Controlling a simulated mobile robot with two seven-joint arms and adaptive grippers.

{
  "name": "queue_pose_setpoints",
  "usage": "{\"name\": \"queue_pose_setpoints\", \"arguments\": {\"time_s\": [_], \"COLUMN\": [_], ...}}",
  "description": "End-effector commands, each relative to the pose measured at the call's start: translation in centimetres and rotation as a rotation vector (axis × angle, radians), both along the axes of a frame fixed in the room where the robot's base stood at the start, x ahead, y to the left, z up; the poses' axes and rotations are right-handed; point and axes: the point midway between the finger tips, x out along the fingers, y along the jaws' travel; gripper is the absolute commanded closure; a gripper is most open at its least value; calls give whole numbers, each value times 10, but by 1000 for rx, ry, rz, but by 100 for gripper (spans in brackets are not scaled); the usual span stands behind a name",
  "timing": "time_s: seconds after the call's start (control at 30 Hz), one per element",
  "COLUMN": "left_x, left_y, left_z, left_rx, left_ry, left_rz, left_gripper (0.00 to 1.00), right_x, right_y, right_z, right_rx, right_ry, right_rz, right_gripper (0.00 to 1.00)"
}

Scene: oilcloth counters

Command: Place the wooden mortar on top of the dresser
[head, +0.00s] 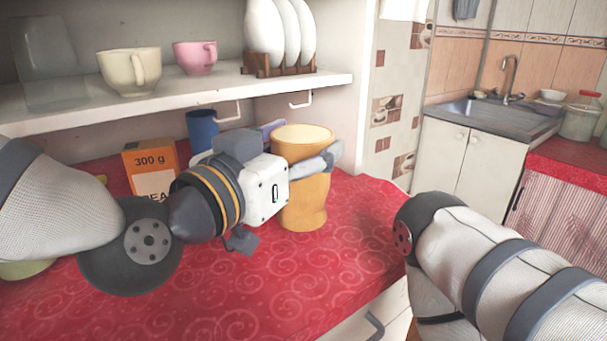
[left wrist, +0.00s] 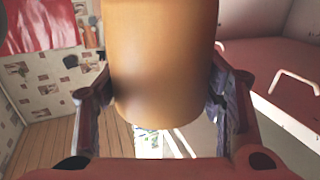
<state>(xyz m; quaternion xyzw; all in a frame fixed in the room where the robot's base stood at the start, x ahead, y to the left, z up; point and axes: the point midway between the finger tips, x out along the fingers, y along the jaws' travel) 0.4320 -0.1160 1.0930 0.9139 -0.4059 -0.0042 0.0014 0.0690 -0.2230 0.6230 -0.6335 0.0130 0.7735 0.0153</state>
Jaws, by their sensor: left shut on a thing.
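The wooden mortar (head: 303,190), a tan, waisted cup shape with a pale rim, is upright at the centre of the head view. My left gripper (head: 318,163) reaches it from the left and is shut on its side. In the left wrist view the mortar (left wrist: 163,60) fills the space between the two fingers (left wrist: 160,105). I cannot tell whether its base touches the red-covered top (head: 240,290) below it. That top has white drawer fronts and a shelf above, and may be the dresser. My right gripper is out of the frames.
A white shelf (head: 200,92) with a cream cup (head: 130,72), a pink cup (head: 195,57) and a plate rack (head: 280,60) overhangs the back. An orange box (head: 150,160) and a blue mug (head: 202,130) stand behind my left arm. The front of the red cloth is clear.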

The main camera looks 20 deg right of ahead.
Motion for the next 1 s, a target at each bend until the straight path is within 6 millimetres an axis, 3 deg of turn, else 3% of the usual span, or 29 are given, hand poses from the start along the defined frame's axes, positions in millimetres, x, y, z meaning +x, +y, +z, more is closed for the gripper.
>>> {"name": "queue_pose_setpoints", "arguments": {"time_s": [0.17,0.3,0.67,0.7,0.77,1.0], "left_x": [7,6,6,6,5,5], "left_y": [-12,-10,-9,-9,-9,-9], "left_z": [-15,-42,-43,-44,-43,-43], "left_rx": [-2,-1,-1,0,0,0], "left_ry": [-2,-2,-11,-10,-10,-10], "left_rz": [-1,0,2,1,1,1], "left_gripper": [92,92,92,31,17,17], "right_x": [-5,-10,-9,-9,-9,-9], "right_y": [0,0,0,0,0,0], "right_z": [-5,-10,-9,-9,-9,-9], "right_rx": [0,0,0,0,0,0], "right_ry": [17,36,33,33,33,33], "right_rz": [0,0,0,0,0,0], "right_gripper": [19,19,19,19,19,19]}}
